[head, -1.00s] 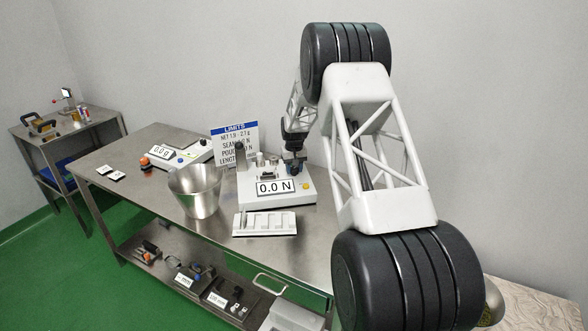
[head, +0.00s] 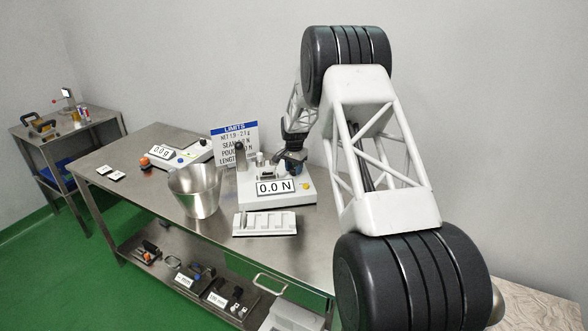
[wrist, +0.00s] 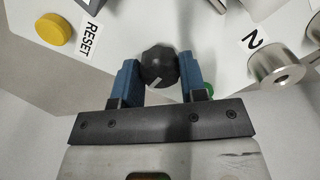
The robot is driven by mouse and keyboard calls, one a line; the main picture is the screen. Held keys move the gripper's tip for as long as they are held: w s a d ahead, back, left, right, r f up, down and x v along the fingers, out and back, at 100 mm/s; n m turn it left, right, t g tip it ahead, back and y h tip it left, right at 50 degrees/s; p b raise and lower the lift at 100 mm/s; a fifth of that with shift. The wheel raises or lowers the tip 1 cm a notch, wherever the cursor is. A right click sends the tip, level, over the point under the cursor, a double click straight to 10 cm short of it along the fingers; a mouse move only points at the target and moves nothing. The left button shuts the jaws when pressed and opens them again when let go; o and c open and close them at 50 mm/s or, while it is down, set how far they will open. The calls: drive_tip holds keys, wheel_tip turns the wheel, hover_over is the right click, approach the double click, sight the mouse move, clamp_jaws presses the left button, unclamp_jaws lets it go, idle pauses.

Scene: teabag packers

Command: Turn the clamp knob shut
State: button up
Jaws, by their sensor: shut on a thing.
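The clamp knob (wrist: 158,66) is a black faceted knob with a pale mark on its near side. In the wrist view it sits between the blue fingers of my gripper (wrist: 158,80), which is shut on it. The force tester (head: 250,203) is a white unit on the steel table, reading 0.0 N. In the head view my gripper (head: 289,163) is over the tester's right rear part. The knob cannot be made out there, and the clamp jaws are not clear.
A yellow RESET button (wrist: 55,29) and a metal cylinder (wrist: 277,69) flank the knob. A steel cup (head: 195,190) stands left of the tester, with a white slotted tray (head: 264,234) in front.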

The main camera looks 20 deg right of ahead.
sight(294, 168)
drive_tip(key=shift+m, duration=0.3)
drive_tip(key=o, duration=0.9)
wheel_tip(294, 168, up, 7)
drive_tip(key=shift+f, duration=0.1)
drive_tip(key=shift+r, duration=0.5)
